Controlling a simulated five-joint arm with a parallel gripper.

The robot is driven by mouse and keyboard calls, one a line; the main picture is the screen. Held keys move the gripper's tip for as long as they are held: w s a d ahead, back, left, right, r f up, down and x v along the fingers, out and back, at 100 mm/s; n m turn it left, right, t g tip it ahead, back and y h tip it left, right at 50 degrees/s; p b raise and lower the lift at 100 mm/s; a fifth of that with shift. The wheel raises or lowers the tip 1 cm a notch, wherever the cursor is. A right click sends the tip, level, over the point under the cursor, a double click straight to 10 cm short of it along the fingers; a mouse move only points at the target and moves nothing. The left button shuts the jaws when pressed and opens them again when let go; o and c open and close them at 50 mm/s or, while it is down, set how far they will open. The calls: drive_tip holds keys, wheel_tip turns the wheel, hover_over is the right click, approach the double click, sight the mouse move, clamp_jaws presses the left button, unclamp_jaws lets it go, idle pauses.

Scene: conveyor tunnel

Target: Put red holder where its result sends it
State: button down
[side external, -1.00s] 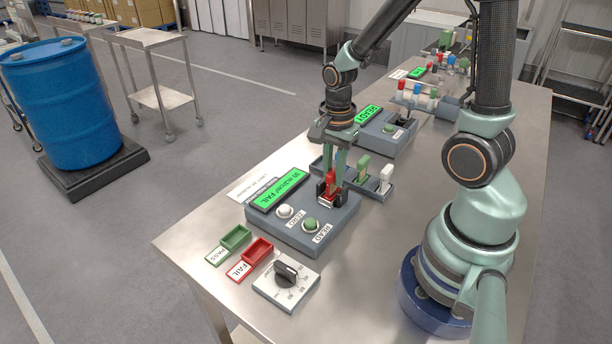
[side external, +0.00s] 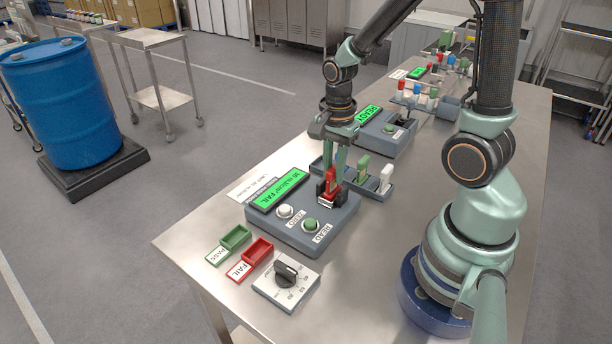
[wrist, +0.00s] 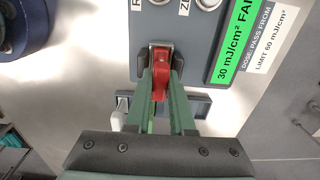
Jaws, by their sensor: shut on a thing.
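The red holder (side external: 330,183) stands upright in the dark slot of the grey reader (side external: 290,239). My gripper (side external: 335,172) points down and is shut on the red holder; the wrist view also shows the holder (wrist: 161,72) between my fingers. Its lower end is at the slot, and I cannot tell if it is fully seated. The reader's green display (side external: 279,190) reads 30 mJ/cm² FAIL, and it shows in the wrist view too (wrist: 236,45). The green PASS tray (side external: 235,238) and the red FAIL tray (side external: 257,250) look empty at the table's front left.
A rack beside the reader holds a green holder (side external: 363,167) and a white holder (side external: 386,178). A dial box (side external: 286,284) sits by the FAIL tray. A second device showing READY (side external: 369,115) and more holders (side external: 416,93) stand farther back.

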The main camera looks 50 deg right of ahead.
sight(334, 168)
drive_tip(key=shift+r, duration=1.1)
drive_tip(key=shift+r, duration=0.1)
drive_tip(key=shift+r, duration=1.7)
drive_tip(key=w+a+f, duration=0.1)
drive_tip(key=w+a, duration=0.2)
drive_tip(key=a, duration=0.7)
drive_tip(key=w+a+f, duration=0.1)
drive_tip(key=w+a, duration=0.1)
drive_tip(key=a, duration=0.8)
drive_tip(key=shift+d+f, duration=0.15)
drive_tip(key=shift+f, duration=1.2)
drive_tip(key=shift+d+f, duration=0.1)
drive_tip(key=shift+f, duration=1.2)
drive_tip(key=shift+f, duration=1.45)
